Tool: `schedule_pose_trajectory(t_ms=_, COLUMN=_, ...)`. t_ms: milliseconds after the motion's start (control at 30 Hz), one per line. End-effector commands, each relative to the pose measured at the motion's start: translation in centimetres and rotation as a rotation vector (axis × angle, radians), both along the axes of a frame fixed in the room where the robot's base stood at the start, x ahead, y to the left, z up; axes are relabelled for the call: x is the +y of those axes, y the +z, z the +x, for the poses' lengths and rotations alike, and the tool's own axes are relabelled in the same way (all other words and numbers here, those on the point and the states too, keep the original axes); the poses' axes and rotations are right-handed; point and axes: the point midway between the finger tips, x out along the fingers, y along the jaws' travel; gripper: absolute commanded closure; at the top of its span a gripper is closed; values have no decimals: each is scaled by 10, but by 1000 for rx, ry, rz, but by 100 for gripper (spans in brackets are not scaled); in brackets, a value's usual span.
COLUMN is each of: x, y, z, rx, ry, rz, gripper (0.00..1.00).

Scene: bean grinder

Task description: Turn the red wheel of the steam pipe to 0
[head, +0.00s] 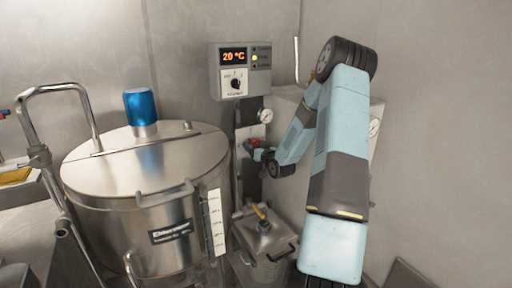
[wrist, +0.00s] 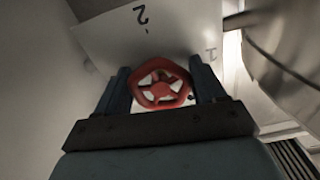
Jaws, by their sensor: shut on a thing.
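The red wheel (wrist: 160,99) of the steam pipe sits between the two dark fingers of my gripper (wrist: 161,88) in the wrist view. The fingers are shut on the wheel's rim from both sides. A white plate (wrist: 150,45) behind the wheel carries the marks "2" and "1". In the head view a small red part of the wheel (head: 254,142) shows at the end of my arm, by the wall right of the large kettle. My gripper is mostly hidden there. I cannot tell which number the wheel is set to.
A large steel kettle (head: 146,178) with a blue cap (head: 140,104) stands to the left. A control box (head: 241,70) reading 20 °C hangs above the wheel. A lidded steel canister (head: 265,240) stands below.

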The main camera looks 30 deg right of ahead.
Motion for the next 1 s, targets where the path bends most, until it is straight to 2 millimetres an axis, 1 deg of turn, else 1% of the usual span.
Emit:
schedule_pose_trajectory(t_ms=33, x=-4, y=-2, z=-1, rx=5, ry=-7, rz=33, gripper=61)
schedule_pose_trajectory(t_ms=600, x=-1, y=-3, z=-2, rx=24, ry=-6, rz=520, gripper=61)
schedule_pose_trajectory(t_ms=800, x=0, y=-4, z=-2, rx=28, ry=-7, rz=645, gripper=61)
schedule_pose_trajectory(t_ms=1000, x=0, y=-4, z=-2, rx=32, ry=-7, rz=721, gripper=61)
